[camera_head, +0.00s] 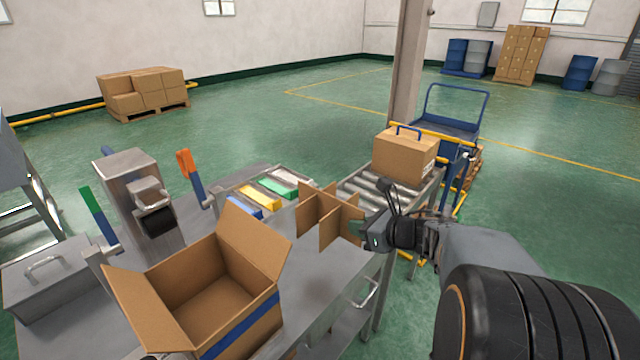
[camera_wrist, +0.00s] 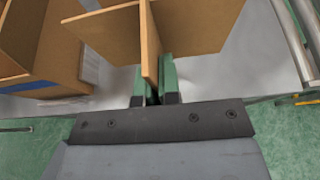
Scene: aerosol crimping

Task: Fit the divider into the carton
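The open cardboard carton (camera_head: 215,305) stands on the metal table at the front, its flaps spread and its inside empty. A blue stripe runs along its side. The crossed cardboard divider (camera_head: 325,212) is upright, to the right of and behind the carton. My gripper (camera_head: 370,230) is at the divider's right side. In the wrist view the green fingers of my gripper (camera_wrist: 154,85) are closed on one panel of the divider (camera_wrist: 149,40). The carton (camera_wrist: 45,60) shows at the left of that view, apart from the divider. Whether the divider touches the table is hard to tell.
A metal device with a black roller (camera_head: 150,205) and levers with green (camera_head: 95,215) and orange (camera_head: 187,165) handles stand left. A closed box (camera_head: 405,157) sits on a roller conveyor.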

